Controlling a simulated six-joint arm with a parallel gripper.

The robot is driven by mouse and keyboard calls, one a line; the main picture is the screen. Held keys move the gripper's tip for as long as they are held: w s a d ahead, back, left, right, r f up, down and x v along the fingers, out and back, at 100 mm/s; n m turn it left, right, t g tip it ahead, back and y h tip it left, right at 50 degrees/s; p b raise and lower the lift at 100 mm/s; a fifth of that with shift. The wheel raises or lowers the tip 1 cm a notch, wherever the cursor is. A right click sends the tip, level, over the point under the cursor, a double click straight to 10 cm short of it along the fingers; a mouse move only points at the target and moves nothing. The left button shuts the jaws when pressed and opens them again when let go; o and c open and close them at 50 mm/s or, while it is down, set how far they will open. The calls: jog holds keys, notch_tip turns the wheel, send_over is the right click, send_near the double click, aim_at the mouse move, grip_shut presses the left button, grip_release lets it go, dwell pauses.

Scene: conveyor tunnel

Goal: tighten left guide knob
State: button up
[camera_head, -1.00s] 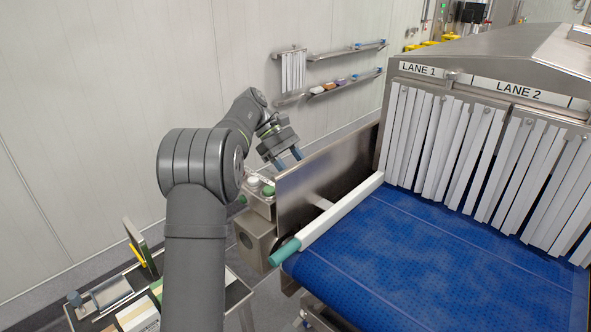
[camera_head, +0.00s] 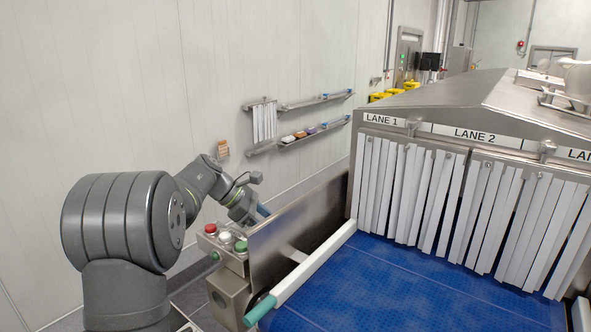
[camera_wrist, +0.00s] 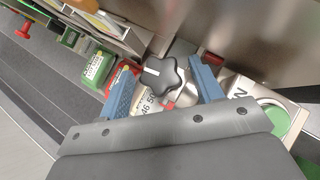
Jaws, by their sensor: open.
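In the wrist view a black star-shaped knob (camera_wrist: 163,76) with a white mark sits on a light metal mount with a printed scale beside it. My gripper (camera_wrist: 162,68) is open, with one blue finger on each side of the knob in the picture. I cannot tell whether either finger touches it. In the head view my gripper (camera_head: 258,212) is low behind the steel side plate (camera_head: 300,222), which hides part of its fingers. The knob is hidden there. A white guide rail (camera_head: 318,262) with a teal end runs along the belt's left edge.
A control box with red (camera_head: 210,228), white and green (camera_head: 241,247) buttons stands beside my gripper. The blue belt (camera_head: 400,285) leads to the strip curtain (camera_head: 440,195). Wall shelves (camera_head: 300,136) hang behind. The steel plate closely bounds my gripper's right side.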

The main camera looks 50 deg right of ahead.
jog(key=n+t+h, duration=0.1)
jog(key=n, duration=0.1)
jog(key=n+t, duration=0.1)
jog(key=n, duration=0.1)
jog(key=n+t+h, duration=0.1)
jog(key=n, duration=0.1)
jog(key=shift+s+a+t+h, duration=0.25)
jog(key=shift+s+t+h, duration=0.05)
jog(key=shift+t, duration=0.1)
jog(key=w+v, duration=0.1)
jog(key=v, duration=1.6)
jog(key=s+d+r+n+t+y, duration=0.2)
jog(key=s+d+n, duration=0.4)
jog(key=n, duration=0.5)
jog(key=s+d+r+n+t+y, duration=0.3)
jog(key=s+d+n+t+y, duration=0.2)
jog(key=n, duration=0.6)
jog(key=shift+s+d+r+t+y, duration=0.25)
jog(key=shift+s+d+y, duration=0.4)
jog(key=shift+s, duration=0.45)
